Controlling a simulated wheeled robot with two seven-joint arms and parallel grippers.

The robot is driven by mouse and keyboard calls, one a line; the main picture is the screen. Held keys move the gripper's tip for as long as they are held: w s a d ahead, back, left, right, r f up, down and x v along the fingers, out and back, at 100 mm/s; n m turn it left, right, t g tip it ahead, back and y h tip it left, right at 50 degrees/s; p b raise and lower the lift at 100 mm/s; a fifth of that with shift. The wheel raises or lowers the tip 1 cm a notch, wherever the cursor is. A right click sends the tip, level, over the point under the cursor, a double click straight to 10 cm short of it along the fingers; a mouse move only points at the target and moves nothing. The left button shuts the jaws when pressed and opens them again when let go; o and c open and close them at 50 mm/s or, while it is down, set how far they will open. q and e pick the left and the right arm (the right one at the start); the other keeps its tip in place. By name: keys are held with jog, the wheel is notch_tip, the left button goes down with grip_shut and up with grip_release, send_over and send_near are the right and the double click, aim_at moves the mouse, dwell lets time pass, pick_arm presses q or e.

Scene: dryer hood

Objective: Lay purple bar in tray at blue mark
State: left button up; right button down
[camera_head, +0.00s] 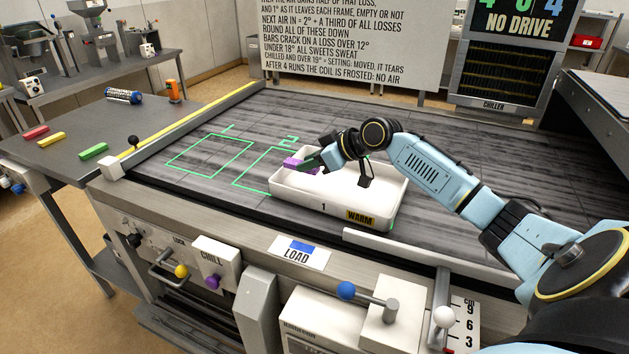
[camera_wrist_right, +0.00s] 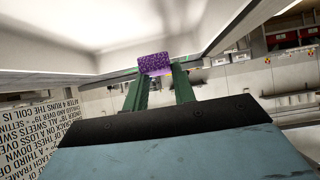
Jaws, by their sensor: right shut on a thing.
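The purple bar (camera_head: 292,163) is at the back left corner of a white tray (camera_head: 290,196) marked 1 and WARM. My right gripper (camera_head: 310,162) is shut on the bar, its arm reaching in from the right over the tray. In the right wrist view, the purple bar (camera_wrist_right: 154,63) sits between the green fingertips (camera_wrist_right: 160,78), with pale tray walls beyond. I cannot tell how high it is above the tray floor. A blue mark (camera_head: 301,247) is on the LOAD plate at the belt's front edge, before the tray. My left gripper is not in view.
Red (camera_head: 36,132), yellow (camera_head: 51,139) and green (camera_head: 93,151) bars lie on the side table (camera_head: 75,118). Green outlines (camera_head: 210,155) mark clear belt left of the tray. The chiller (camera_head: 508,70) is behind.

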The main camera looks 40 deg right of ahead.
notch_tip(320, 180, down, 5)
jog(key=shift+r, duration=0.1)
dwell(0.3)
jog(key=c, duration=1.1)
grip_release()
jog(key=shift+c, duration=0.2)
jog(key=shift+s+d+r, duration=0.1)
jog(key=shift+s+d, duration=0.05)
jog(key=shift+s, duration=0.1)
jog(key=v, duration=1.1)
jog(key=shift+s+r, duration=0.15)
